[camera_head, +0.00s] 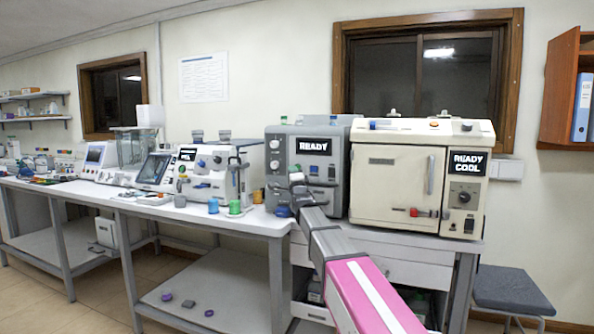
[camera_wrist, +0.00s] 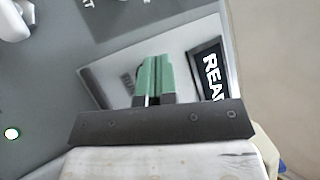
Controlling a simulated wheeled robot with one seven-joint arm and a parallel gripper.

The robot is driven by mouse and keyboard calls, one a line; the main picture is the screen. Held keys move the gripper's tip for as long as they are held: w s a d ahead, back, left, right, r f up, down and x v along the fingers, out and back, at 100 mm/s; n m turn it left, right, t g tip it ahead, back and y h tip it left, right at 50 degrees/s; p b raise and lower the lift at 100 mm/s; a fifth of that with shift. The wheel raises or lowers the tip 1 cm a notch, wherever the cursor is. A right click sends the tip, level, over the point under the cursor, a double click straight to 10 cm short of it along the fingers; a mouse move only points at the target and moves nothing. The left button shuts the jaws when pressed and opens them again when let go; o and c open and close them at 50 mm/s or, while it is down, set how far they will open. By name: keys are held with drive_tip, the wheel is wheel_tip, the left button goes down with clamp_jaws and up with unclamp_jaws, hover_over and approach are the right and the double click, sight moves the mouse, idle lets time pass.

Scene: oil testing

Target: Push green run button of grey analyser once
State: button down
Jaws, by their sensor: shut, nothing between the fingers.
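The grey analyser (camera_head: 309,146) stands on the bench in the head view, with a lit READY display (camera_head: 314,146). My gripper (camera_head: 296,179) is in front of its lower left front and hides part of that panel. In the wrist view my gripper (camera_wrist: 153,62) is shut and empty, its green fingers together over a grey panel. The tilted display (camera_wrist: 211,73) lies to their right. I cannot tell whether the fingertips touch the panel.
A cream oven-like unit (camera_head: 398,175) with a READY COOL display stands close to the analyser's right. A white instrument (camera_head: 209,178), a blue cup (camera_head: 213,206) and a green cup (camera_head: 234,207) stand to the left. A stool (camera_head: 510,288) is at the right.

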drive_tip(key=shift+w, duration=0.25)
drive_tip(key=shift+w+d, duration=0.2)
drive_tip(key=shift+w, duration=0.2)
idle(0.7)
drive_tip(key=shift+s, duration=0.15)
drive_tip(key=shift+s+a, duration=0.25)
drive_tip(key=shift+s, duration=0.4)
drive_tip(key=s, duration=0.1)
drive_tip(key=s+a, duration=0.1)
drive_tip(key=s, duration=0.2)
drive_tip(key=shift+s+a, duration=0.35)
idle(0.3)
idle(0.5)
